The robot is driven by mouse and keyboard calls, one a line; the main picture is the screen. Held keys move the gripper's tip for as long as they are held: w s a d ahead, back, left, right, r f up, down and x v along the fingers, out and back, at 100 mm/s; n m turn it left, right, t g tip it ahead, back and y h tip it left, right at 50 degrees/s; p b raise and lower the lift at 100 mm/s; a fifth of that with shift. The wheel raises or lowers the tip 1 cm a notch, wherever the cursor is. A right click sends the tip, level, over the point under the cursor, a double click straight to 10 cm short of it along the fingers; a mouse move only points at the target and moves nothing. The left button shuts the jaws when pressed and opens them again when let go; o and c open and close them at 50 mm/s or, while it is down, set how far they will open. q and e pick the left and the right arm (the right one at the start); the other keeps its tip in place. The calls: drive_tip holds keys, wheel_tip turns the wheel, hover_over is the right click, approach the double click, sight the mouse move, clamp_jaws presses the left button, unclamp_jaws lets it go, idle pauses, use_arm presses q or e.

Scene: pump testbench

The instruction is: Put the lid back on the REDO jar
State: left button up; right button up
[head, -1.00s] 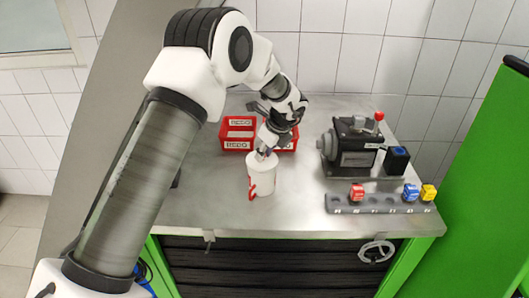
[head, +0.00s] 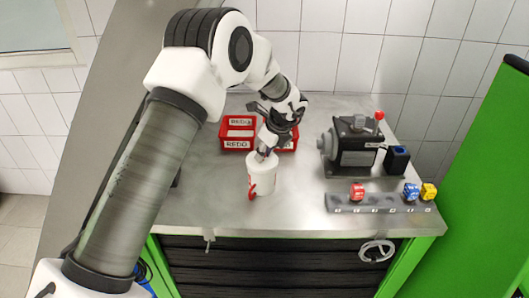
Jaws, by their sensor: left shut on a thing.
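A white cylindrical jar (head: 262,182) with a curved red mark on its left side stands upright on the steel bench, left of the middle. My left gripper (head: 265,153) points down at the top of the jar and is shut on the white lid (head: 257,158). The lid is at the jar's mouth; the fingers partly hide it, and I cannot tell whether it is fully seated. My right gripper is not in view.
Red bins (head: 238,132) labelled REDO stand behind the jar, partly hidden by my left arm. A dark pump (head: 353,148) with a red-knobbed lever stands right. A grey rack (head: 375,204) with red, blue and yellow pieces lies front right. Bench room around the jar is clear.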

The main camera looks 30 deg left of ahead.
use_arm(q)
drive_tip(key=o, duration=1.5)
drive_tip(key=shift+c, duration=0.2)
drive_tip(key=shift+r+p, duration=2.4)
drive_tip(key=shift+r, duration=1.15)
clamp_jaws()
